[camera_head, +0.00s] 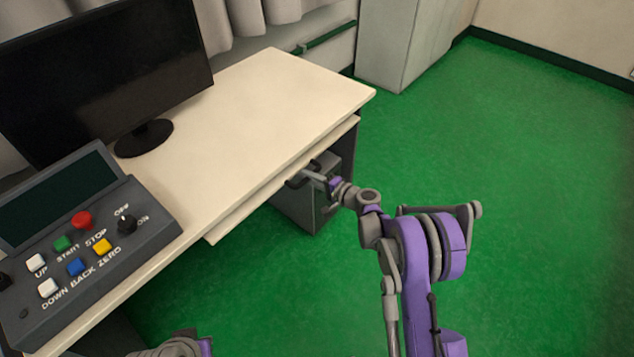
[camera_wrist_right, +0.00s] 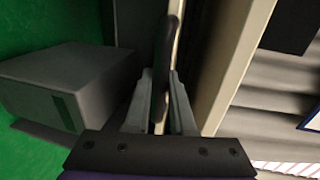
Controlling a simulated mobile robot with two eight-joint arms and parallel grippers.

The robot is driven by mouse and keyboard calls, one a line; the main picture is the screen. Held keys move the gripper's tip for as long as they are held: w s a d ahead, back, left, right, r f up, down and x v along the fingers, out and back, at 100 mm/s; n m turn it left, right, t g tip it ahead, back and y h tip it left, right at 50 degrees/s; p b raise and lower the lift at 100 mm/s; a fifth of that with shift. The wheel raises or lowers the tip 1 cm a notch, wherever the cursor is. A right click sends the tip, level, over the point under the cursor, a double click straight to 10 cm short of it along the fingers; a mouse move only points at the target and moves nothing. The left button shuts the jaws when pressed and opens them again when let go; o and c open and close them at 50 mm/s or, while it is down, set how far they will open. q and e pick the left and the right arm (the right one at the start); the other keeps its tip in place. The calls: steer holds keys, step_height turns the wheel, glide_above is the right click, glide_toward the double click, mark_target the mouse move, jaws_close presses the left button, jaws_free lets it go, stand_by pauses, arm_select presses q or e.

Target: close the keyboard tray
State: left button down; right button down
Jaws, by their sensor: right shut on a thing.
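The keyboard tray (camera_head: 238,217) is a cream board under the desktop (camera_head: 270,95). Its front edge sticks out a little past the desk edge. A dark handle (camera_wrist_right: 168,45) is on the tray's front. My right gripper (camera_head: 309,174) is at this front edge, toward the far right end of the tray. In the right wrist view its two grey fingers (camera_wrist_right: 160,100) are shut on the dark handle, which stands between them. The fingers and wrist hide part of the handle. My left gripper's fingers do not show; only a grey and purple part of mine is at the bottom edge.
A grey cabinet (camera_head: 300,212) stands under the desk behind my right gripper. A control panel (camera_head: 90,245) with coloured buttons and a black monitor (camera_head: 110,75) stand on the desk's left part. Open green floor (camera_head: 530,190) lies to the right.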

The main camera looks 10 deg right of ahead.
steer(key=shift+w, duration=0.1)
steer(key=c, duration=0.8)
jaws_free()
steer(key=shift+w+a, duration=0.1)
steer(key=shift+a, duration=0.1)
steer(key=shift+o, duration=0.2)
steer(key=shift+d, duration=0.1)
steer(key=p+v, duration=0.1)
steer(key=v, duration=1)
steer(key=shift+f, duration=0.1)
